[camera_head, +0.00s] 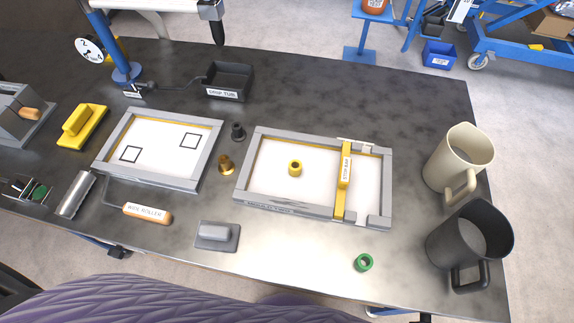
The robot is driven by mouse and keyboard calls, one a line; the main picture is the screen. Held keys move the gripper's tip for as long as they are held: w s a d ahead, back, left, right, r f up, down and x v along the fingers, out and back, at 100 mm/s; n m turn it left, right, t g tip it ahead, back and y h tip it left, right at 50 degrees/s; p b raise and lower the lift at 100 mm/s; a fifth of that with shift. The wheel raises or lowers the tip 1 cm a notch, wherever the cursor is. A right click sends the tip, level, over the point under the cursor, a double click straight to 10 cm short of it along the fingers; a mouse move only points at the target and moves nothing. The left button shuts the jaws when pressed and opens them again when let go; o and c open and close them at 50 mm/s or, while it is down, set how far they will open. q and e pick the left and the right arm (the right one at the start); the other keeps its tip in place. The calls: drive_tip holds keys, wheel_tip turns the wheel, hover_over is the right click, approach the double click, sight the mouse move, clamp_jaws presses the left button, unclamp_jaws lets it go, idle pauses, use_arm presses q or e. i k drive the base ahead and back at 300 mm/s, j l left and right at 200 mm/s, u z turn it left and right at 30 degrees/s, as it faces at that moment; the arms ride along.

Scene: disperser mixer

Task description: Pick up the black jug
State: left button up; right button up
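The black jug (448,238) stands upright near the right end of the dark table, close to the front right corner. Its open mouth faces up, and its handle (470,276) points toward the front of the table. A cream jug (447,158) stands just behind it, with its handle also toward the front. The inside of the black jug shows only in part. Neither of my grippers shows in the head view, and nothing is touching the black jug.
Further left are a framed tray with a yellow stop bar (345,172), a grey block (217,236) and a wooden-handled roller (148,214). The table's right edge (494,190) is close to both jugs. The back right tabletop is clear.

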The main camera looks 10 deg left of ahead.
sight(478, 233)
drive_tip(key=l+z, duration=0.15)
drive_tip(key=z, duration=0.2)
drive_tip(key=k+l+z, duration=0.1)
drive_tip(key=z, duration=0.2)
drive_tip(key=l+z, duration=0.35)
drive_tip(key=k+j, duration=0.05)
drive_tip(key=j, duration=0.05)
